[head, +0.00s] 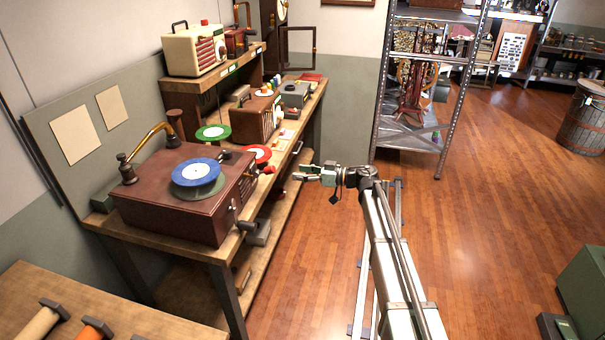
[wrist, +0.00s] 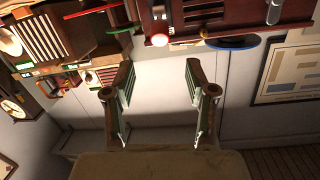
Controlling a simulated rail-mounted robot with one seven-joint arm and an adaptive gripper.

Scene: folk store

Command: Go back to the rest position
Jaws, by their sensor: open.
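My gripper (head: 308,173) is at the end of my arm, in front of the workbench and to the right of the brown record player (head: 180,215). In the wrist view my gripper (wrist: 160,95) shows two fingers spread wide apart with nothing between them. The gripper touches nothing that I can see. A blue disc (head: 196,172) lies on top of the record player, and its edge also shows in the wrist view (wrist: 232,43).
The wooden workbench (head: 225,250) holds a green disc (head: 213,132), a red disc (head: 257,153) and radios, including a cream one (head: 195,50) on a raised shelf. A metal shelf (head: 410,140) stands behind. The wooden floor (head: 490,200) to the right is largely clear.

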